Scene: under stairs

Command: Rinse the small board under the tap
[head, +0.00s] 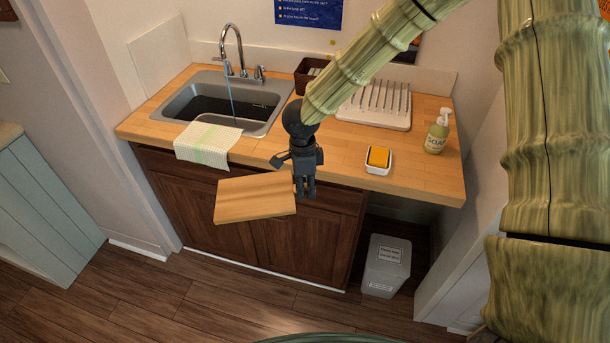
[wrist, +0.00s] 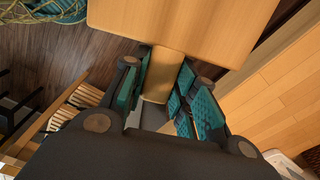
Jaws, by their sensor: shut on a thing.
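The small board (head: 255,198) is a pale wooden rectangle held out in front of the counter's front edge, over the cabinet doors. My gripper (head: 304,188) is shut on its right end. In the wrist view the jaws (wrist: 168,95) close around the board's narrow handle, and the board's wide part (wrist: 185,28) extends beyond them. The tap (head: 232,52) stands at the back of the grey sink (head: 270,95), up and left of my gripper. A thin stream of water appears to fall from it into the basin. The board is outside the sink.
A checked cloth (head: 207,144) hangs over the counter's front edge below the sink. A bin (head: 387,266) stands below.

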